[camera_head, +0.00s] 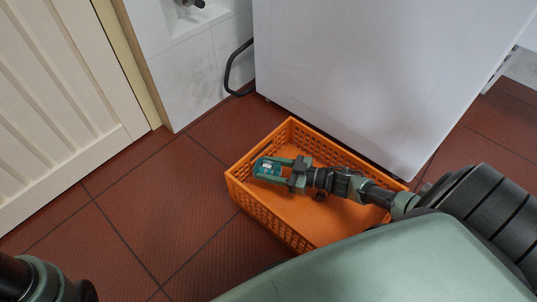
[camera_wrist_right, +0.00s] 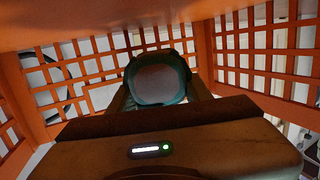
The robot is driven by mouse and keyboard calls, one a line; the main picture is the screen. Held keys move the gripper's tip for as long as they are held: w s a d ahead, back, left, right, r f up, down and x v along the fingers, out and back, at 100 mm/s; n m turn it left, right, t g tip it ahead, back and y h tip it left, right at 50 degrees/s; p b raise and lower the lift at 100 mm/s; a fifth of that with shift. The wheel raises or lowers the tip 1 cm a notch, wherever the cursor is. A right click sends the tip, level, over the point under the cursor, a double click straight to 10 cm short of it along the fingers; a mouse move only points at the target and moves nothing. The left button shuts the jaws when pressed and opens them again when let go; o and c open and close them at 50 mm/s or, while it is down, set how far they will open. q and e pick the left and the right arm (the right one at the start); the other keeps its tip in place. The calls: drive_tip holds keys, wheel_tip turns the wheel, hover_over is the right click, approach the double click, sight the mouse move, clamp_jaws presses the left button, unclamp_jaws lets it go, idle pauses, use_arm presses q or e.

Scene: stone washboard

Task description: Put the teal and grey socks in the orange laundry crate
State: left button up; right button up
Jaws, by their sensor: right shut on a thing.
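The orange laundry crate (camera_head: 272,229) stands on the floor in the middle of the head view; its lattice walls (camera_wrist_right: 245,50) surround the gripper in the right wrist view. My right gripper (camera_head: 268,169) is inside the crate's outline, near its left end. It is shut on the teal and grey socks (camera_head: 266,167), which show as a teal-edged bundle with a grey middle (camera_wrist_right: 160,84) between the fingers in the right wrist view. Whether the socks touch the crate floor I cannot tell. My left gripper is outside the view; only part of my left arm shows at the lower left.
A large white appliance or cabinet (camera_head: 370,70) stands right behind the crate. A cream panelled door (camera_head: 60,100) is at the left. A dark hose (camera_head: 232,68) hangs by the tiled wall. Red floor tiles (camera_head: 150,215) left of the crate are clear.

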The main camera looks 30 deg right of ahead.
sight(280, 171)
drive_tip(key=shift+f, duration=0.3)
drive_tip(key=shift+f+b, duration=0.2)
drive_tip(key=shift+b, duration=0.15)
drive_tip(key=shift+d, duration=0.1)
drive_tip(key=o, duration=1.4)
drive_tip(key=shift+s+f, duration=0.1)
drive_tip(key=shift+f, duration=0.05)
drive_tip(key=shift+r+p, duration=0.4)
drive_tip(key=shift+r, duration=0.15)
drive_tip(key=p+v, duration=0.3)
drive_tip(key=v, duration=0.3)
drive_tip(key=shift+s+d+r+p, duration=0.15)
drive_tip(key=shift+s+r+p, duration=0.05)
drive_tip(key=shift+p, duration=0.15)
drive_tip(key=shift+s+d, duration=0.25)
drive_tip(key=shift+s, duration=0.05)
drive_tip(key=shift+r, duration=0.1)
